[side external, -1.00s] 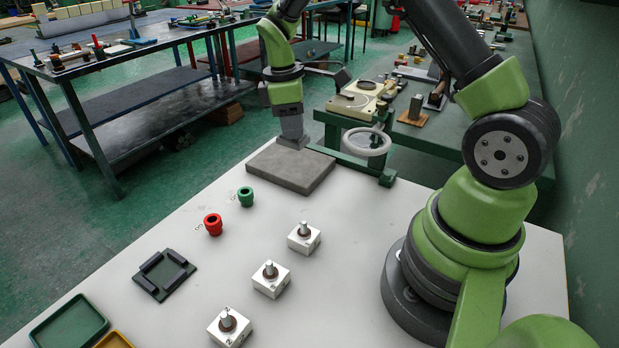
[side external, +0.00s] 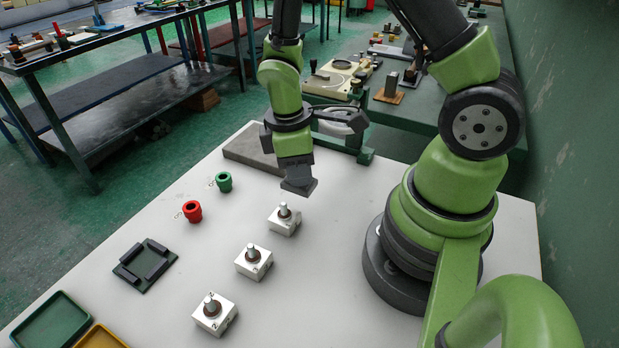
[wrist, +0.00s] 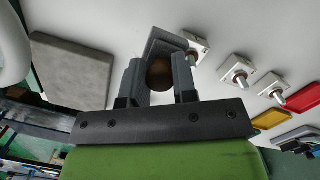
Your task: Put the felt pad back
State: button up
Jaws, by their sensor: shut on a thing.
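My gripper (wrist: 158,85) is shut on the felt pad, a dark grey flat piece (wrist: 166,42) with a brown rounded knob between the fingers in the wrist view. In the side view the pad (side external: 299,188) hangs under my gripper (side external: 296,177), tilted. A dark square holder (side external: 145,266) with raised strips lies at the left of the table and looks empty.
The grey slab (side external: 245,152) lies at the table's far edge. Three white blocks with metal posts (side external: 284,219) stand in a row. Green (side external: 50,322) and yellow (side external: 100,338) trays lie at front left.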

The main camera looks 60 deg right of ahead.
notch_tip(320, 180, down, 4)
jog(key=shift+f, duration=0.25)
jog(key=d, duration=0.4)
jog(key=shift+f, duration=0.55)
jog(key=o, duration=0.9)
jog(key=shift+f, duration=0.15)
